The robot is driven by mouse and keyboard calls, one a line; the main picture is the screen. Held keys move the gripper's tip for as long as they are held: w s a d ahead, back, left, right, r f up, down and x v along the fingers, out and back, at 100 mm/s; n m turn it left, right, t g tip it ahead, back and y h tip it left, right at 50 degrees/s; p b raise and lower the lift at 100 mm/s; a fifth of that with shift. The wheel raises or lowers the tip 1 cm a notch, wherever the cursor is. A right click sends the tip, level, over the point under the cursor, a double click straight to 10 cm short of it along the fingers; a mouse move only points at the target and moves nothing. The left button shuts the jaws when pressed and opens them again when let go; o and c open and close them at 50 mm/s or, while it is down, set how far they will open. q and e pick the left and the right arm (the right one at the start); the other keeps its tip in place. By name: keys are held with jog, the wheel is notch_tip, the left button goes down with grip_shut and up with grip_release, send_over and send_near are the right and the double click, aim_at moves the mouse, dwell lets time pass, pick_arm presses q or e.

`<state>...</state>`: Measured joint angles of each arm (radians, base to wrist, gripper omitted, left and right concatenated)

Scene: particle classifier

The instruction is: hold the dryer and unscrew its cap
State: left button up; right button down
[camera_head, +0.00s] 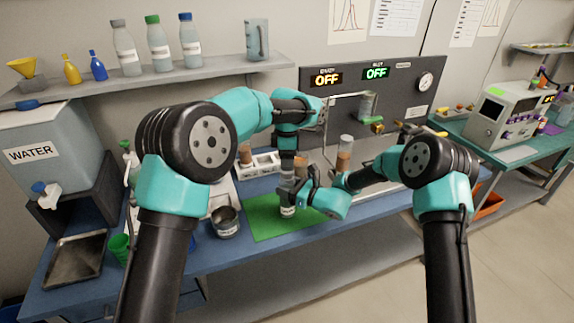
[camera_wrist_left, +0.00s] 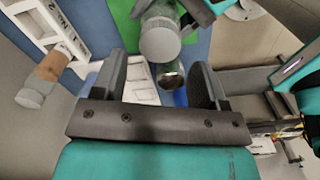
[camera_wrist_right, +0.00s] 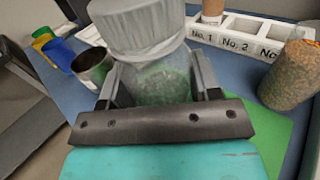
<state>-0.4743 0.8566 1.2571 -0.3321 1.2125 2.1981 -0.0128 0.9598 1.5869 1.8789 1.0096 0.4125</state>
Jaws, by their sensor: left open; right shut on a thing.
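The dryer, a clear jar with greenish contents, stands upright over the green mat (camera_head: 265,222); in the head view its white label (camera_head: 288,211) shows low down. In the right wrist view the dryer (camera_wrist_right: 160,82) is between the fingers of my right gripper (camera_wrist_right: 157,90), which is shut on its body. Its ribbed grey-white cap (camera_wrist_right: 135,25) is on top. The left wrist view shows the cap (camera_wrist_left: 160,42) from above, just beyond the fingertips of my left gripper (camera_wrist_left: 160,78). My left gripper is open and empty, pointing down above the cap.
A metal cup (camera_head: 226,221) stands left of the mat. A white numbered rack (camera_head: 262,165) is behind the dryer, and a jar of brown grains (camera_wrist_right: 291,75) is near my right gripper. The water tank (camera_head: 45,150) stands at the left. The front mat area is clear.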

pick_arm(q)
jog(key=shift+o, duration=0.3)
jog(key=shift+r, duration=0.15)
jog(key=shift+r+m, duration=0.1)
jog(key=shift+m, duration=0.8)
jog(key=m, duration=0.5)
jog(key=shift+r, duration=0.35)
jog(key=m, duration=0.3)
jog(key=shift+r+m, duration=0.2)
jog(key=shift+m, duration=0.1)
jog(key=m, duration=0.3)
jog(key=shift+r+m, duration=0.25)
jog(key=shift+m, duration=0.15)
jog(key=m, duration=0.6)
jog(key=shift+r, duration=0.4)
jog(key=m, duration=0.4)
jog(key=r+m, duration=0.1)
jog(key=m, duration=0.2)
jog(key=shift+f, duration=0.1)
